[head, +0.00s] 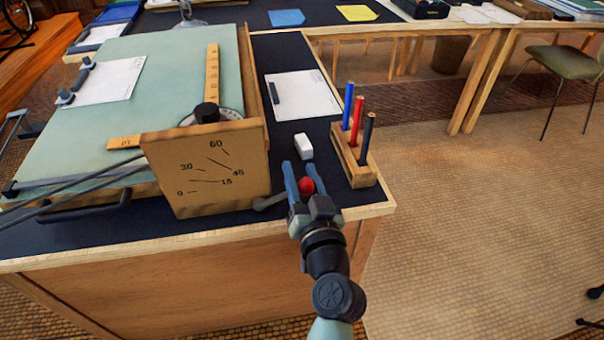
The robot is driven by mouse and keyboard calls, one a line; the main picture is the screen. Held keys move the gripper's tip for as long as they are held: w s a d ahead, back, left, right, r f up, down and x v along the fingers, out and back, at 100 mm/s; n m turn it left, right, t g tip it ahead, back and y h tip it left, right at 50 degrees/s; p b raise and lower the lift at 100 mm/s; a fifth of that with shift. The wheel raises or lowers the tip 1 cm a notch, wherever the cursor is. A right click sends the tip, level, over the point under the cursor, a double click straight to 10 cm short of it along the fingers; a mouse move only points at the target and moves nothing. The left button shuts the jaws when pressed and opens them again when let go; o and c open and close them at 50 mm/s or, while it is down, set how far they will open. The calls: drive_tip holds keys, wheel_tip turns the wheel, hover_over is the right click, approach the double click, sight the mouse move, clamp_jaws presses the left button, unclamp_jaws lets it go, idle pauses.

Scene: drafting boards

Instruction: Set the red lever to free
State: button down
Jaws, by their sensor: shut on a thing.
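The red lever shows as a round red knob (306,186) on a grey arm that reaches left toward the wooden dial plate (205,168) at the drafting board's right front corner. My gripper (299,167) comes up from the lower right. Its two blue fingers lie on either side of the red knob and are shut on it. Part of the knob and the end of the grey arm are hidden by the fingers. The plate carries the marks 0, 15, 30, 45 and 60. I see no readable "free" label.
A white eraser (304,146) lies just beyond the fingers. A wooden holder (362,173) with blue, red and black pens stands close on the right. The green drafting board (150,60) fills the left. A clipboard (301,96) lies farther back on the dark desk top.

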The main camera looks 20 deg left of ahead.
drive_tip(key=shift+w+d+f, duration=0.1)
drive_tip(key=shift+d+f, duration=0.25)
idle(0.3)
drive_tip(key=shift+a+r+n+b, duration=0.25)
drive_tip(key=shift+r+n+b, duration=0.2)
drive_tip(key=shift+n+b, duration=0.3)
drive_tip(key=shift+s+a+r+n+b, duration=0.2)
drive_tip(key=shift+s+a+r+n, duration=0.25)
drive_tip(key=shift+n, duration=0.35)
drive_tip(key=shift+s+a+r+n+b, duration=0.1)
drive_tip(key=shift+a+r+n+b, duration=0.1)
drive_tip(key=shift+r+n, duration=0.45)
drive_tip(key=shift+f, duration=0.1)
drive_tip(key=c, duration=0.5)
unclamp_jaws()
drive_tip(key=shift+a, duration=0.1)
drive_tip(key=shift+a+r, duration=0.15)
drive_tip(key=shift+r, duration=0.15)
